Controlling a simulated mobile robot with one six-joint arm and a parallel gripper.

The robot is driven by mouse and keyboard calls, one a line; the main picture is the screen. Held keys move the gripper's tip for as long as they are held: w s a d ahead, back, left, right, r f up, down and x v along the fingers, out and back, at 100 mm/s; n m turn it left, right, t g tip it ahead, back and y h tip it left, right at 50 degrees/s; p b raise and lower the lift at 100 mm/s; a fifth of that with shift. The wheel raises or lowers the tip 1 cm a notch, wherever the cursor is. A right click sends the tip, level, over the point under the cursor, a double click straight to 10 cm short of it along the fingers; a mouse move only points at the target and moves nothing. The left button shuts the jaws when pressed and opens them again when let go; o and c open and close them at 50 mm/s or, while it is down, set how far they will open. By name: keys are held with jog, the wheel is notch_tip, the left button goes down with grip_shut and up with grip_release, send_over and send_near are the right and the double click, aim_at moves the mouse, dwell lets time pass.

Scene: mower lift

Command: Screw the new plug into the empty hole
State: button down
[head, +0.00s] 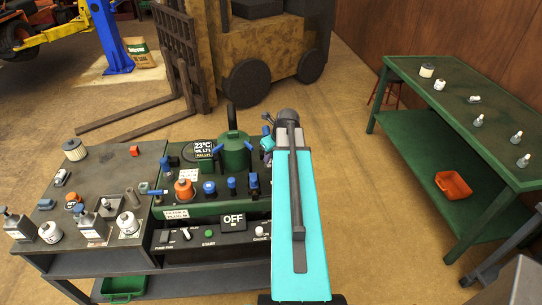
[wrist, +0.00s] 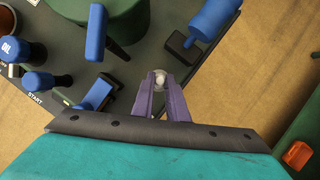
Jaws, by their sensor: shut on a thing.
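My gripper (wrist: 162,92) has purple fingers and is shut on the new plug (wrist: 159,77), whose pale rounded end shows between the fingertips in the wrist view. The fingertips are over the right part of the dark top of the green engine unit, beside a green cylinder (wrist: 130,15) and a small black block. The rest of the plug is hidden by the fingers. The empty hole cannot be made out, and I cannot tell whether the plug touches the unit. In the head view my cyan arm hides the fingertips; the green cylinder (head: 234,151) stands left of it.
Blue handles (wrist: 96,32) and (wrist: 215,18) stand close around the fingers. An orange knob (head: 184,188) and an OFF display (head: 233,221) are on the unit. A grey bench (head: 100,170) at left and a green bench (head: 415,80) at right hold several small parts.

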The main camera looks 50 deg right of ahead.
jog(key=shift+a+f+m+g+h+p, duration=0.15)
jog(key=shift+m+g+h+p, duration=0.2)
jog(key=shift+m, duration=0.95)
jog(key=shift+a+r+m+g+h+p, duration=0.15)
jog(key=shift+m+h+p, duration=0.3)
jog(key=shift+m, duration=0.85)
jog(key=shift+f, duration=0.1)
jog(key=c, duration=1.7)
grip_release()
jog(key=shift+w+d, duration=0.1)
jog(key=shift+o, duration=0.2)
jog(key=shift+d+n+t+y, duration=0.15)
jog(key=shift+n+y, duration=0.15)
jog(key=shift+n, duration=0.75)
jog(key=shift+d+n+t+y, duration=0.15)
jog(key=shift+n+y, duration=0.15)
jog(key=shift+n, duration=0.75)
jog(key=shift+n+y+p, duration=0.4)
jog(key=shift+n+y, duration=0.4)
jog(key=shift+n, duration=1.2)
